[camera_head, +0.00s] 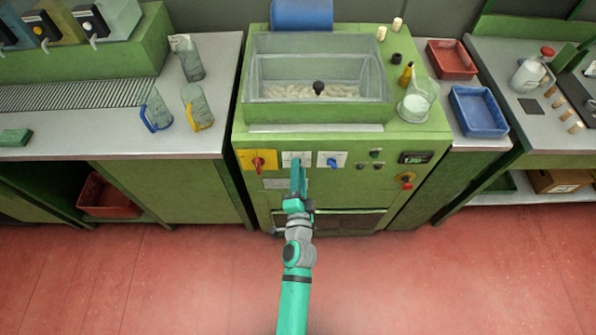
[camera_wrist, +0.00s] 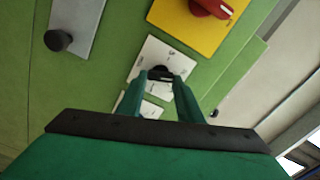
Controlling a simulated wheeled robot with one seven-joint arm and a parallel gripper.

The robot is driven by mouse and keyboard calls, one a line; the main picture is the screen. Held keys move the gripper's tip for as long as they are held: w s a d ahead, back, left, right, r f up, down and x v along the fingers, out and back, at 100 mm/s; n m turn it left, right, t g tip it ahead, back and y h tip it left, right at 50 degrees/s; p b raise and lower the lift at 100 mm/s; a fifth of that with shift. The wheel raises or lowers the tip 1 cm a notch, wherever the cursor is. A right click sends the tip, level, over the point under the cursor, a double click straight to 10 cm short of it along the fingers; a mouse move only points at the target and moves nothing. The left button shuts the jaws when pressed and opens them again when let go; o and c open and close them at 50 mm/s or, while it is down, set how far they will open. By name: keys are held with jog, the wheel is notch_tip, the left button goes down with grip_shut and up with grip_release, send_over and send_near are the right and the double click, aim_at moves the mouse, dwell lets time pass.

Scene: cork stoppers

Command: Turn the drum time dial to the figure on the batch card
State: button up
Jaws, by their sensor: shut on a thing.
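A black dial knob (camera_wrist: 158,71) sits on a white square plate (camera_wrist: 170,55) on the front panel of the green machine. In the head view this middle plate (camera_head: 289,157) is partly hidden by my gripper (camera_head: 299,166). In the wrist view my gripper (camera_wrist: 161,76) has its two fingertips on either side of the black knob and is shut on it. The plate's markings and the knob's setting are too small to read. No batch card can be made out clearly; a small pale card (camera_head: 179,42) stands on the left counter, unreadable.
Left of the middle plate is a red rotary knob (camera_head: 258,162) on a yellow plate; right of it is a blue knob (camera_head: 332,161) on a white plate. The red floor (camera_head: 420,290) in front is clear.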

jog(key=shift+a+f+m, duration=0.1)
jog(key=shift+f+m, duration=0.05)
jog(key=shift+m, duration=2.35)
jog(key=shift+f+m, duration=0.1)
jog(key=shift+m, duration=2.4)
jog(key=o, duration=1.1)
jog(key=shift+s, duration=0.1)
jog(key=shift+s, duration=5.35)
